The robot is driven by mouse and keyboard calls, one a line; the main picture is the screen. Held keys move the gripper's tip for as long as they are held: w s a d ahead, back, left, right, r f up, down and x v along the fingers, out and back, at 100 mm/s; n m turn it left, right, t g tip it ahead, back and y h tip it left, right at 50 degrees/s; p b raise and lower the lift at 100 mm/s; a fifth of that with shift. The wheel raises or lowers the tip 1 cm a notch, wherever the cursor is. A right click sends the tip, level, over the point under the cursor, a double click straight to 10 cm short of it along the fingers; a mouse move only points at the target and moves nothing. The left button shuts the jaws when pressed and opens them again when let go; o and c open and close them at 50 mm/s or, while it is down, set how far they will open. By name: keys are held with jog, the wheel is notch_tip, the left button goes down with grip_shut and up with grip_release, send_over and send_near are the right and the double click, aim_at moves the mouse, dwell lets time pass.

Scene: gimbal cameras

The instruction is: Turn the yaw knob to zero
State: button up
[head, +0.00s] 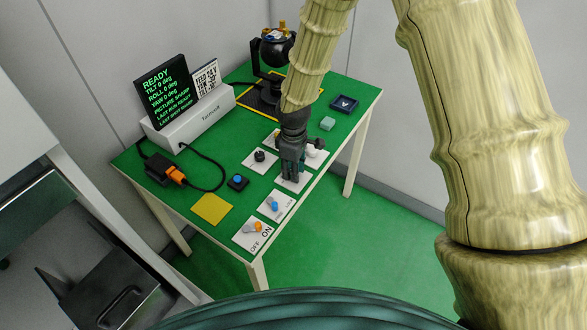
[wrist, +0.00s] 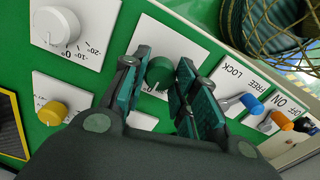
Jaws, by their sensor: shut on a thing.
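My gripper (head: 291,176) reaches down onto a white plate near the front edge of the green table. In the wrist view my gripper (wrist: 167,82) has its fingers on either side of a round green knob (wrist: 159,73), shut on it. A "0" shows on the plate beside this knob; the rest of its scale and any name are hidden. A dark screen (head: 166,90) reads READY, with lines that appear to give tilt, roll and yaw as 0 deg. A white sign (head: 206,80) beside it carries small feed, yaw and tilt figures, hard to read.
A white knob (wrist: 54,25) and a yellow knob (wrist: 52,112) sit close by. A black knob (head: 260,156), a blue button (head: 238,181), a blue-tipped LOCK/FREE lever (head: 273,205) and an orange-tipped ON/OFF lever (head: 256,227) are also near. A black gimbal (head: 273,55) stands behind.

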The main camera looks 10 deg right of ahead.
jog(key=o, duration=1)
jog(key=shift+r, duration=0.15)
notch_tip(320, 180, up, 12)
jog(key=shift+f, duration=0.15)
dwell(0.3)
